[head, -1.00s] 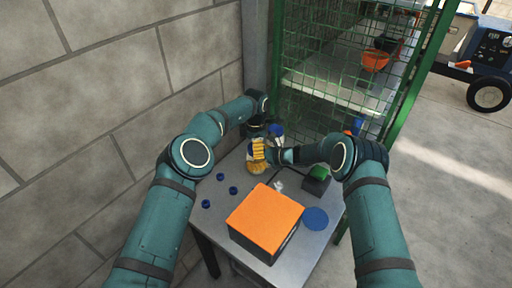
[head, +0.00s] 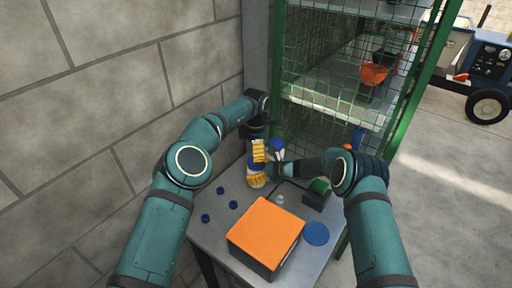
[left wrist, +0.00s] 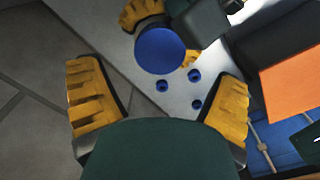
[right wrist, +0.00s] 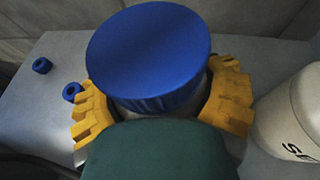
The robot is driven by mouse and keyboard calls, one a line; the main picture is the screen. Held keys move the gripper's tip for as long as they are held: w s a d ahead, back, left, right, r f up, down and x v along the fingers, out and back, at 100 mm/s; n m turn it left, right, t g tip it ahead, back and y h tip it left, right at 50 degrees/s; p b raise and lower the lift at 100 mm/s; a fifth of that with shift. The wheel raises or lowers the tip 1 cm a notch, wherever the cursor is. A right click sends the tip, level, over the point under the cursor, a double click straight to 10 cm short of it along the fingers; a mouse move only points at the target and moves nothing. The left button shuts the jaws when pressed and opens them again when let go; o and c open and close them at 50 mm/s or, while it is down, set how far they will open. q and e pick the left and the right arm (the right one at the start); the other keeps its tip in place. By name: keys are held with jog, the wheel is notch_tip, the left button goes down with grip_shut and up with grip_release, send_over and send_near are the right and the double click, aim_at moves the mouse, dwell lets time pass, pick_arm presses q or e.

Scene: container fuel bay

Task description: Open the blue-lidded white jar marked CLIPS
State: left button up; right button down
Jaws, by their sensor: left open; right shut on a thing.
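A white jar with a blue lid (head: 255,163) stands on the table near the wall. My right gripper (head: 259,180) is shut around its body below the lid. In the right wrist view the broad blue lid (right wrist: 148,52) sits on this jar, and its marking is hidden. My left gripper (head: 258,150) is open and empty just above the lid, pointing down. In the left wrist view the lid (left wrist: 160,50) lies beyond the open fingers, apart from them.
Several small blue caps (head: 220,190) lie on the table's left side. An orange-topped box (head: 266,225), a flat blue disc (head: 316,233) and a green-topped dark block (head: 318,187) stand nearer and to the right. The block wall is close on the left; a green mesh cage (head: 330,110) is behind.

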pick_arm(q)
jog(key=shift+f, duration=2.65)
jog(key=c, duration=1.3)
jog(key=o, duration=1.3)
jog(key=shift+c, duration=0.2)
jog(key=shift+r, duration=0.1)
jog(key=shift+r, duration=2.2)
pick_arm(e)
grip_release()
